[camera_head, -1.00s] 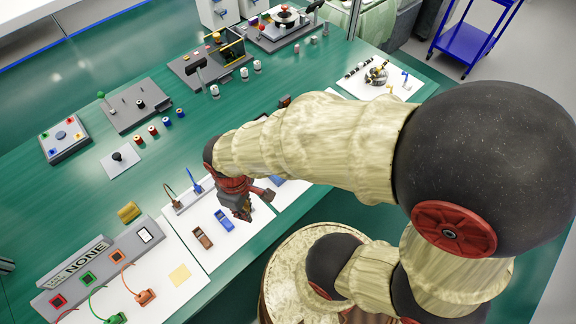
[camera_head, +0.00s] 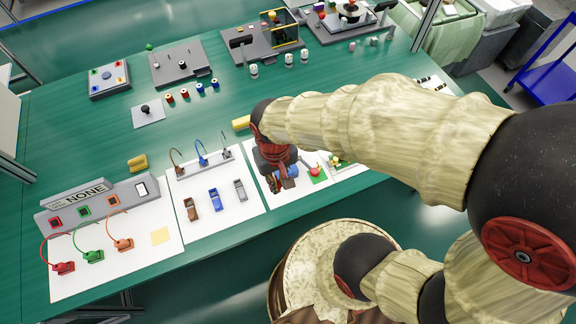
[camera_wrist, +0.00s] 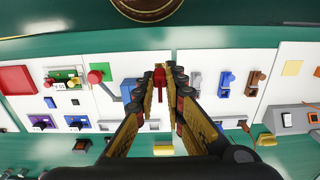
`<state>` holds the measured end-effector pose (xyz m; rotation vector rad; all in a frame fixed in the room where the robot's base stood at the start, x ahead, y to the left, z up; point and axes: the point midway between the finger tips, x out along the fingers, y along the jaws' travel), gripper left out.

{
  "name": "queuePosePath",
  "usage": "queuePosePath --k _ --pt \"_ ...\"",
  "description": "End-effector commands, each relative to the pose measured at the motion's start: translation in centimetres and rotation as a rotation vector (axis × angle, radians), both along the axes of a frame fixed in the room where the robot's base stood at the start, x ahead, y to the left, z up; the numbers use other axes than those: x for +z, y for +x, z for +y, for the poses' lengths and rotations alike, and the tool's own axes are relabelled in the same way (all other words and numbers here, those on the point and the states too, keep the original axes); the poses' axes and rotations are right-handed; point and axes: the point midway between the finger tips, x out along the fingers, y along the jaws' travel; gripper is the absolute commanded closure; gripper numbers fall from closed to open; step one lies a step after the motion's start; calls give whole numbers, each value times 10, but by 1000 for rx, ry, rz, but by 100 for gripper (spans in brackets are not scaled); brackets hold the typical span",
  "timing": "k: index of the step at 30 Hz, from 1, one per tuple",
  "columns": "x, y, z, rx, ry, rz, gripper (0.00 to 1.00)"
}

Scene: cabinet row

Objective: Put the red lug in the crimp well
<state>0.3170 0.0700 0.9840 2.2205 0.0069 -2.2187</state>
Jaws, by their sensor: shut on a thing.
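My gripper (camera_wrist: 158,80) points down over the white mat with the blue-and-grey fixture. It is shut on the small red lug (camera_wrist: 158,76), which shows between the fingertips in the wrist view. In the head view my gripper (camera_head: 275,188) hides the lug and part of the mat. The blue-and-grey fixture (camera_wrist: 130,90) lies just left of the fingers in the wrist view. A red-handled part (camera_wrist: 98,76) is farther left. I cannot tell for sure which opening is the crimp well. The lug looks apart from the fixture, but its height is unclear.
Brown (camera_head: 191,209), blue (camera_head: 215,199) and grey (camera_head: 239,189) connectors lie on the neighbouring mat. A yellow block (camera_head: 242,122) stands behind my gripper. A panel marked NONE (camera_head: 90,203) with coloured cables is at left.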

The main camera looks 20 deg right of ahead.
Motion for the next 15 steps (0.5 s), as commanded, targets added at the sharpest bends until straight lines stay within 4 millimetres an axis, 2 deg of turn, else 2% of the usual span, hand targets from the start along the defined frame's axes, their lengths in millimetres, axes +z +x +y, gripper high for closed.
queuePosePath --k 13,15 --pt "-45 78 -47 -11 0 3 100" --pt "-60 86 -52 -8 0 5 100"
